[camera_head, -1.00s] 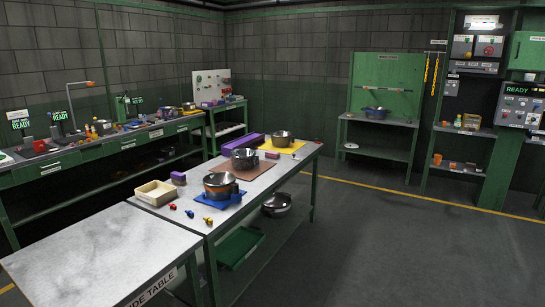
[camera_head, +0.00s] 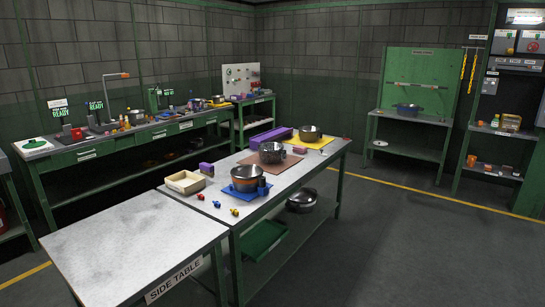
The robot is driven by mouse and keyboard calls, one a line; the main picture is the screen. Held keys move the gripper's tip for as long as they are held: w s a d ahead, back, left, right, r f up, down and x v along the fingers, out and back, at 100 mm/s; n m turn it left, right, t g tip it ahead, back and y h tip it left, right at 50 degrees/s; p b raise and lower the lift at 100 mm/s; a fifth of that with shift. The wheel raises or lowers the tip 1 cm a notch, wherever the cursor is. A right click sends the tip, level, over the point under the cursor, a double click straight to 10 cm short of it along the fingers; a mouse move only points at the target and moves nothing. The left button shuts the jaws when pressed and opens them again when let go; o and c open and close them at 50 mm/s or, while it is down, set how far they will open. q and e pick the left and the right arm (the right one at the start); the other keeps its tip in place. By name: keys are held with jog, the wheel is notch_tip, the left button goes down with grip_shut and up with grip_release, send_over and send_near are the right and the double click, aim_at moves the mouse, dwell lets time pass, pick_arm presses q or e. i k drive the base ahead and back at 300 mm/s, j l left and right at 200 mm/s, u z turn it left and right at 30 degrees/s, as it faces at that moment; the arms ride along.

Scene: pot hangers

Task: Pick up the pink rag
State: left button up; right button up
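I cannot make out a pink rag in the head view. Neither of my grippers is in view. The nearest coloured items are a small purple block (camera_head: 206,169) and a long purple box (camera_head: 264,140) on the middle table (camera_head: 232,213), and neither can be told to be a rag.
A bare side table (camera_head: 130,245) stands at the front left. The middle table holds a cream tray (camera_head: 185,181), several metal pots and small coloured pieces. A long cluttered bench (camera_head: 75,153) runs along the left wall. The floor at right (camera_head: 420,250) is clear.

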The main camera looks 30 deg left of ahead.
aim_at(299, 149)
jog(key=i+u, duration=0.25)
jog(key=i, duration=0.45)
jog(key=i+u, duration=0.1)
jog(key=i, duration=2.35)
